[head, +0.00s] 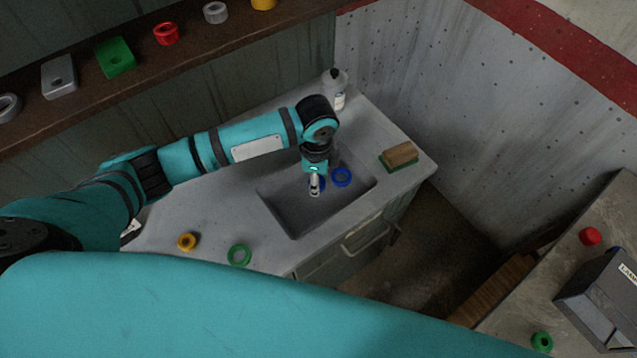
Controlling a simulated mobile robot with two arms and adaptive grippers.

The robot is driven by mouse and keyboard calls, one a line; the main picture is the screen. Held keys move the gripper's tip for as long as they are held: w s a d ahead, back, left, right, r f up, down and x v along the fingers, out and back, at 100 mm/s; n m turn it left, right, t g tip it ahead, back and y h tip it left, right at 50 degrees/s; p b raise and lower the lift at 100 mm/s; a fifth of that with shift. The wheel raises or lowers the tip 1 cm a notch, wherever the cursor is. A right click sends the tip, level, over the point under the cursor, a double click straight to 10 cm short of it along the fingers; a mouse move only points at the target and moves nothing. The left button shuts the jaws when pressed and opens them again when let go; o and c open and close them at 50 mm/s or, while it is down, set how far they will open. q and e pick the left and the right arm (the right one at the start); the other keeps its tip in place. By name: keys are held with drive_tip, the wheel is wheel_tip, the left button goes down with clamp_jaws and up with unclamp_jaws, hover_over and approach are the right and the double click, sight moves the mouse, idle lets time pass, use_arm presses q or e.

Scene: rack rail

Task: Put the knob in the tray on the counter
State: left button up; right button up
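No thing in the head view is clearly the knob. A small red rounded piece (590,236) on the surface at the right may be one. A grey sunken basin (285,212) is set in the counter (205,215); I cannot tell whether it is the tray. My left gripper (315,188) points down over the basin, beside a blue ring (341,177). A bit of blue shows right at its fingers, but whether they hold it is too small to tell. My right gripper is not in view.
A yellow ring (186,242) and a green ring (239,255) lie on the counter's near part. A bottle (335,88) and a brown-and-green block (399,156) stand behind. A shelf (200,52) holds several parts. A dark labelled box (600,300) stands right.

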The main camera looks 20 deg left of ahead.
use_arm(q)
wheel_tip(320, 180, down, 3)
drive_tip(key=shift+r, duration=0.2)
drive_tip(key=shift+f+p, duration=0.3)
drive_tip(key=shift+f, duration=0.15)
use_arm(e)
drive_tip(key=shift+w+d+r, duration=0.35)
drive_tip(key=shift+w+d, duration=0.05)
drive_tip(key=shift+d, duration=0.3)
use_arm(q)
drive_tip(key=shift+f, duration=0.1)
drive_tip(key=o, duration=1.2)
drive_tip(key=shift+c, duration=0.2)
